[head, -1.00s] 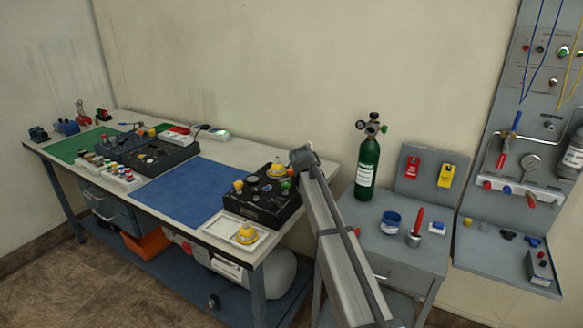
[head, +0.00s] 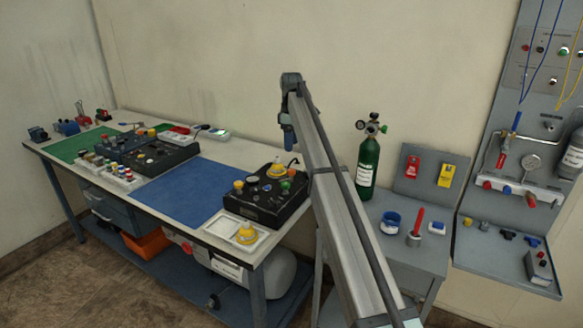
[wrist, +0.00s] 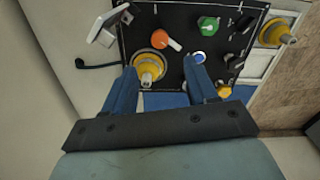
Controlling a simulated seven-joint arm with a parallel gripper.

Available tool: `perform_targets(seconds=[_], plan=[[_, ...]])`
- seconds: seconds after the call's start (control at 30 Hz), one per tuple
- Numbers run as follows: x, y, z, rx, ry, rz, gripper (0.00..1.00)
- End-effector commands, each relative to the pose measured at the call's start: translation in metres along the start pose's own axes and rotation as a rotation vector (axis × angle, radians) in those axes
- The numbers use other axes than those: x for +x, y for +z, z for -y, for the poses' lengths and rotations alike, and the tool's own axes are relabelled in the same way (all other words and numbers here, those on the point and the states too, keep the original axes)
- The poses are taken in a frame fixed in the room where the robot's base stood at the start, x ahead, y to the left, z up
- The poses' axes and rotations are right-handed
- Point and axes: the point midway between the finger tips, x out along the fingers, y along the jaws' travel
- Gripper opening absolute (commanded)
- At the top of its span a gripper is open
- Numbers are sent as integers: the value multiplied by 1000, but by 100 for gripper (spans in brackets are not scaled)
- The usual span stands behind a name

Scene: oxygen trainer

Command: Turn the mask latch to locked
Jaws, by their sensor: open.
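The black trainer panel (head: 262,207) sits at the right end of the workbench. In the wrist view the same panel (wrist: 222,66) carries an orange knob (wrist: 168,39), a green knob (wrist: 208,25), a blue button (wrist: 199,57) and a yellow fitting (wrist: 149,67). A grey lever-like part (wrist: 109,23) stands at the panel's upper left corner; I cannot tell for sure whether it is the mask latch. My gripper (wrist: 162,62) is open with blue fingers pointing at the panel; the yellow fitting shows between them. In the head view my gripper (head: 288,140) hangs above the panel's back right side, apart from it.
A white tray (head: 213,227) with a yellow piece (head: 245,233) lies in front of the panel. The blue mat (head: 180,195) to the left is clear. A green cylinder (head: 367,165) stands on the grey side table (head: 395,250). A black cable (wrist: 97,66) runs beside the panel.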

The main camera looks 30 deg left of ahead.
Motion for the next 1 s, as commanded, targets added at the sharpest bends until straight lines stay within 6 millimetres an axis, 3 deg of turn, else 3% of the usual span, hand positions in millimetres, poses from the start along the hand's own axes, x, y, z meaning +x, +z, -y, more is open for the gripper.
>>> perform_targets(seconds=[0.2, 0.5, 0.73, 1.0], plan=[[42, 1, 1, 2, -1, 1, 57], [87, 1, 1, 2, -1, 2, 57], [104, 0, 0, 2, 1, 1, 57], [107, 0, 0, 2, 1, 1, 57]])
